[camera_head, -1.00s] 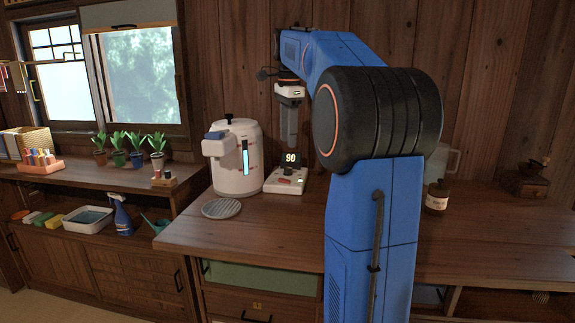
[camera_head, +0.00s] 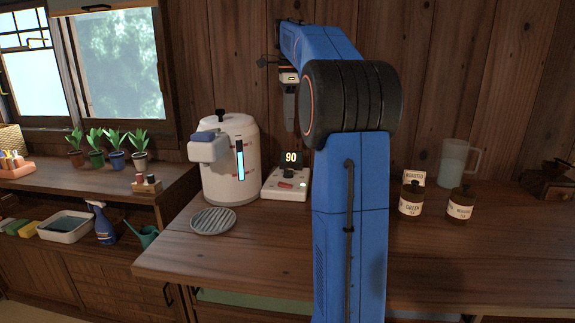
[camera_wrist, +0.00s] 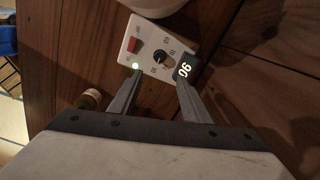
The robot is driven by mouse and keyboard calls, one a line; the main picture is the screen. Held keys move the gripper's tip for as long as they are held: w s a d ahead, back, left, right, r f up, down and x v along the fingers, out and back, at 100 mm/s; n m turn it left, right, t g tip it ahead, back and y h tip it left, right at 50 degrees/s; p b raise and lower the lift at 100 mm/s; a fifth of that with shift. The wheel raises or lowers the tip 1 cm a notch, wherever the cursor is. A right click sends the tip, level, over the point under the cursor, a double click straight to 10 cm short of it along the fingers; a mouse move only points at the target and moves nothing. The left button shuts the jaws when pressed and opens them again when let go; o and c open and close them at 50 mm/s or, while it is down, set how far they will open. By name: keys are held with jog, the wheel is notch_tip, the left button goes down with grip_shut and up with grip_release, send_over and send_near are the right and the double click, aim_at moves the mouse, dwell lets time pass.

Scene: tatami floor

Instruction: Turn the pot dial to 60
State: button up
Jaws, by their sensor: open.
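The pot (camera_head: 228,165) is a white electric water pot with a glowing blue level strip, standing on the wooden counter. Right beside it is the white control box (camera_head: 272,192) with a display (camera_head: 291,158) reading 90, a dark dial (camera_head: 288,173), a red switch and a lit green light. In the wrist view the black dial (camera_wrist: 160,58) has a printed scale around it; its numbers are too small to read surely. My gripper (camera_wrist: 157,80) is open, its two fingers pointing at the box with the dial just beyond and between their tips. Nothing is between the fingers.
A round grey grate (camera_head: 213,221) lies in front of the pot. Two labelled tea jars (camera_head: 411,200) and a clear pitcher (camera_head: 459,162) stand to the right of my arm. A shelf with potted plants (camera_head: 117,158) is at the left. The front counter is clear.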

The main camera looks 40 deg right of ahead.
aim_at(289, 170)
notch_tip(289, 170, down, 16)
dwell(0.6)
jog(key=c, duration=1.1)
